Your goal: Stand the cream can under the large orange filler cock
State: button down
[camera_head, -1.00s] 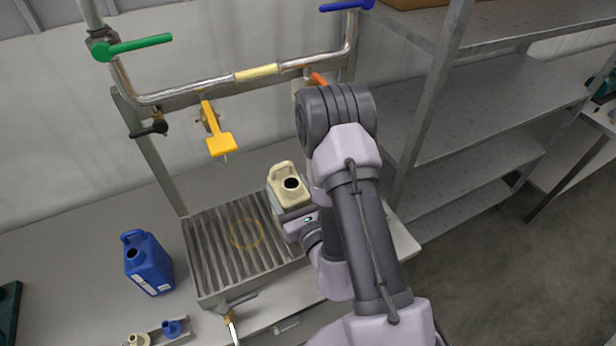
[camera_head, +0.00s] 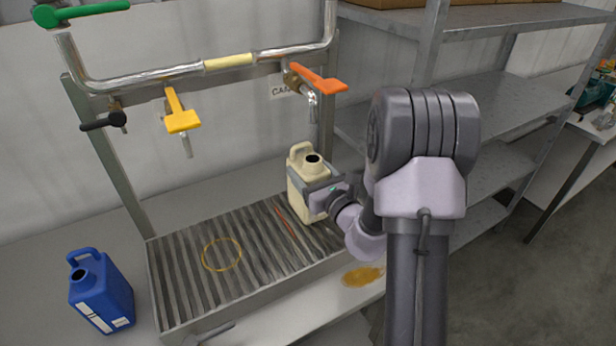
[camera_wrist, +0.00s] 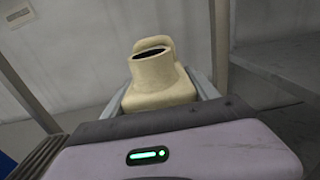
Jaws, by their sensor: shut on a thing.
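The cream can (camera_head: 302,162) is upright, with its dark open mouth facing up, at the right end of the slatted drip tray (camera_head: 190,255). My gripper (camera_head: 318,192) is shut on its body from the right. In the wrist view the can (camera_wrist: 160,85) sits between the jaws, mouth and handle on top. The large orange filler cock (camera_head: 318,80) is on the rail above, its spout a little right of the can's mouth in the head view. An orange mark (camera_head: 286,222) shows on the slats beside the can. I cannot tell whether the can's base touches the slats.
A yellow cock (camera_head: 181,121) and a black cock (camera_head: 103,121) hang further left. A yellow ring (camera_head: 221,254) marks the tray's middle. A blue can (camera_head: 101,292) stands left of the tray. An upright post and shelves (camera_head: 480,110) are on the right.

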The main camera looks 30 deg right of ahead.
jog(key=shift+f, duration=0.3)
jog(key=shift+c, duration=1.1)
grip_release()
